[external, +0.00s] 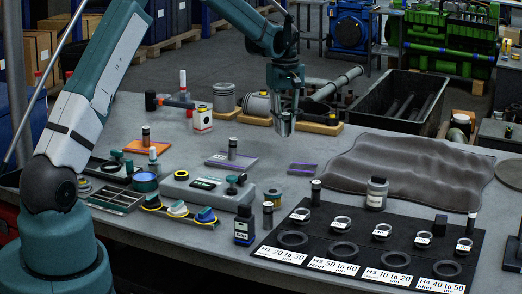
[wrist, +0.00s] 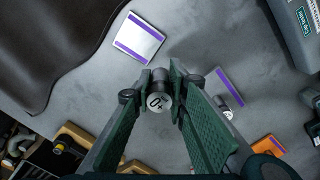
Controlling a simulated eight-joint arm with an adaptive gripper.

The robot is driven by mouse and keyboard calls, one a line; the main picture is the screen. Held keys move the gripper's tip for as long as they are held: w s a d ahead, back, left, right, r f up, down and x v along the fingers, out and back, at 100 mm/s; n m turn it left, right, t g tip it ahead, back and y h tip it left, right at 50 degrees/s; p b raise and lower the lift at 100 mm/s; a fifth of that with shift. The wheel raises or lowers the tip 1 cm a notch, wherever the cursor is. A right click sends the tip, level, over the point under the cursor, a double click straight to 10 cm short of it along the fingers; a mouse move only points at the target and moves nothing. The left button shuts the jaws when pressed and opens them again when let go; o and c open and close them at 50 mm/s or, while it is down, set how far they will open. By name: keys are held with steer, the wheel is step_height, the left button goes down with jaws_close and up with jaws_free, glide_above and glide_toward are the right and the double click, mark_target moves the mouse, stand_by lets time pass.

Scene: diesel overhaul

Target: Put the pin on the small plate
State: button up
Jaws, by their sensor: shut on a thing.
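The pin (external: 285,128) is a short silver-grey cylinder with a dark top. In the wrist view its pale marked end (wrist: 158,101) shows between my fingers. My gripper (external: 285,108) is shut on it and holds it above the bench; in the wrist view the fingers (wrist: 156,88) press on both sides. The small plate (external: 303,168), grey with purple edges, lies empty on the bench, below and slightly right of the pin in the external view. In the wrist view it (wrist: 139,38) lies beyond the fingertips, apart from the pin.
A larger purple-edged plate (external: 218,160) carries an upright dark cylinder (external: 232,148). A wavy dark mat (external: 400,165) lies to the right. Pistons (external: 257,104) and a black bin (external: 398,100) stand behind. A labelled black board (external: 340,262) with rings is in front.

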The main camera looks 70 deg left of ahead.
glide_above(303, 167)
steer(key=shift+a+r, duration=0.1)
steer(key=shift+a, duration=0.05)
stand_by(0.3)
steer(key=shift+f, duration=3.1)
steer(key=shift+f, duration=0.1)
steer(key=shift+f+p, duration=0.3)
steer(key=shift+f, duration=1.5)
steer(key=shift+f, duration=0.1)
steer(key=o, duration=0.5)
steer(key=shift+f, duration=0.1)
steer(key=o, duration=0.5)
